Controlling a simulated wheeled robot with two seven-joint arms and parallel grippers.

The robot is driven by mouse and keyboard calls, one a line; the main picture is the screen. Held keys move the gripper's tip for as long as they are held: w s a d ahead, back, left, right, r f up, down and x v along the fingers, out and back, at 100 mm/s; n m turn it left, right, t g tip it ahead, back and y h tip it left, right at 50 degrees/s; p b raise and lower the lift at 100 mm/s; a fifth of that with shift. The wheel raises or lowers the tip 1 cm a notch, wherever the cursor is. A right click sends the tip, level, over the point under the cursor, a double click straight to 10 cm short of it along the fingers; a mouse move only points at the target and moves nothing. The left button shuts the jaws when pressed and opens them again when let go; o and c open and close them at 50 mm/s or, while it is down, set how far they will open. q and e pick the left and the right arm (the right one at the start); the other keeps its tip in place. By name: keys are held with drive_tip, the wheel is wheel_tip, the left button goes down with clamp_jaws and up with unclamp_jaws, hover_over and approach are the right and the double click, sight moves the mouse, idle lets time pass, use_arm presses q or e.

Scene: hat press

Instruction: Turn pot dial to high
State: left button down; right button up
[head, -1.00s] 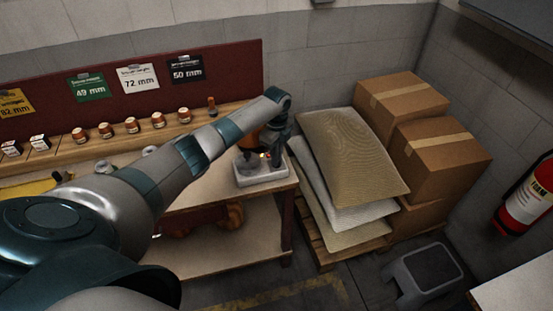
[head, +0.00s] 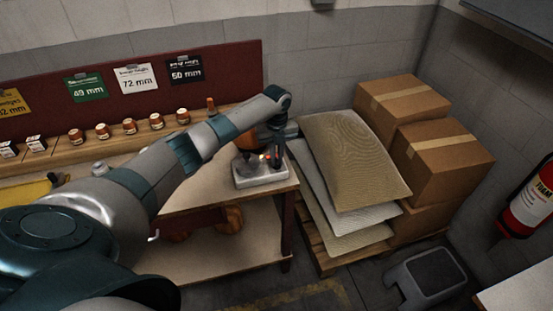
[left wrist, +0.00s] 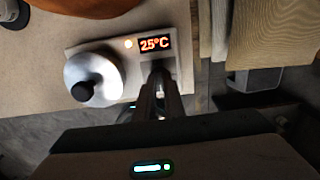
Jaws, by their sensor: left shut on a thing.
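The pot unit has a pale base (head: 262,178) on the right end of the workbench in the head view. In the left wrist view, its base (left wrist: 195,75) carries a round metal pot (left wrist: 108,66) with a black knob (left wrist: 82,91) on its lid. A lit display (left wrist: 155,44) reads 25°C, with a glowing lamp (left wrist: 128,43) beside it. My left gripper (left wrist: 158,75) points at the base just below the display, shut on what seems to be the dial. The fingers hide the dial, so its setting cannot be read. The left gripper (head: 274,160) is small and dark in the head view.
Several small jars (head: 129,126) stand on a wooden ledge behind the bench. Sacks (head: 352,165) and cardboard boxes (head: 447,160) are stacked on a pallet to the right. A step stool (head: 428,278) and a fire extinguisher (head: 530,200) are farther right.

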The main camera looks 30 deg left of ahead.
sight(277, 161)
use_arm(q)
drive_tip(key=shift+w+r, duration=0.1)
drive_tip(key=c, duration=1.8)
unclamp_jaws()
drive_tip(key=shift+c, duration=0.2)
wheel_tip(277, 161, up, 17)
drive_tip(key=b, duration=0.4)
drive_tip(key=shift+r+b, duration=0.2)
drive_tip(key=shift+b, duration=0.2)
